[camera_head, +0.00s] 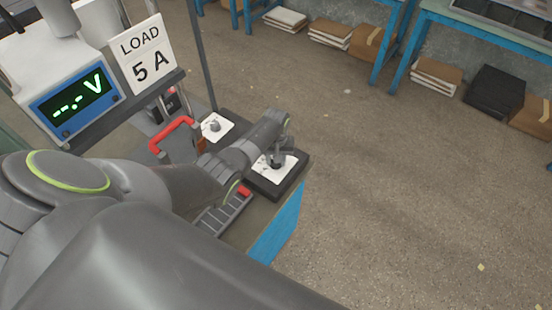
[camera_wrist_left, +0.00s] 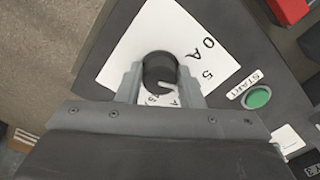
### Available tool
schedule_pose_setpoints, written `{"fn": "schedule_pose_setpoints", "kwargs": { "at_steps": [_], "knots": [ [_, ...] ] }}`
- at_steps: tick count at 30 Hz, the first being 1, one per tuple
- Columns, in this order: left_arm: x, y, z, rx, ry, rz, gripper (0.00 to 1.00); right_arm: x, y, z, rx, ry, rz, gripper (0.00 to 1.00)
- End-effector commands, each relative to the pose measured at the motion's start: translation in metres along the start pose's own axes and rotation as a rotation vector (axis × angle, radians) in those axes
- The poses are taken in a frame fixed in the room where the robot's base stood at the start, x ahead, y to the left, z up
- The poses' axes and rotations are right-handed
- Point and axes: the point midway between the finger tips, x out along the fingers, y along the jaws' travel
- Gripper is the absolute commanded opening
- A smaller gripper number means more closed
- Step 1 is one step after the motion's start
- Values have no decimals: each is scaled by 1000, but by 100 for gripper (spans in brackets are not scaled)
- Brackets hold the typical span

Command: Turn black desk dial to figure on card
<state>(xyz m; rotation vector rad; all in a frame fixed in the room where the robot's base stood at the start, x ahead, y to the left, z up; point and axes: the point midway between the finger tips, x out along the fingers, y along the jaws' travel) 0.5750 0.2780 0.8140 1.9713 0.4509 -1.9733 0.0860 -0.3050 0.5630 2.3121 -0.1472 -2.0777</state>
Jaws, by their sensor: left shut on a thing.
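The black desk dial (camera_wrist_left: 160,68) sits on a white scale plate (camera_wrist_left: 150,35) in the left wrist view. Its white pointer mark faces the lower right, partly between the fingers. The plate shows "0 A" and "5" on the right; a figure that looks like "15" is partly hidden below the dial. My left gripper (camera_wrist_left: 160,85) is shut on the dial, one finger on each side. In the head view the left gripper (camera_head: 277,156) stands over the plate on its dark block. The card (camera_head: 145,56) reads "LOAD 5 A". My right gripper is not in view.
A blue-framed display (camera_head: 76,101) shows "--.- V". A red handle (camera_head: 172,127) and another knob on a white plate (camera_head: 215,127) stand left of the gripper. A green START button (camera_wrist_left: 258,97) is right of the dial. Open floor (camera_head: 400,190) lies beyond the desk.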

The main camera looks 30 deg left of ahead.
Motion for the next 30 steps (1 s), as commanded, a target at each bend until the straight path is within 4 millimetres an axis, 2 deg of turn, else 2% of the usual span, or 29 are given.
{"fn": "schedule_pose_setpoints", "kwargs": {
  "at_steps": [6,7,11,22,26,30],
  "knots": [
    [-1,0,-1,0,3,1,11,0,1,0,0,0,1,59],
    [-1,0,-1,-1,3,1,38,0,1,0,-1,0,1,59],
    [-1,0,-1,-1,2,1,55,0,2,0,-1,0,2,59],
    [-4,0,-1,-1,2,1,56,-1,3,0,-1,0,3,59],
    [-15,0,-1,-1,3,2,56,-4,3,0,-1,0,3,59],
    [-35,0,-1,0,4,2,56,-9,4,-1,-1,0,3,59]
  ]
}}
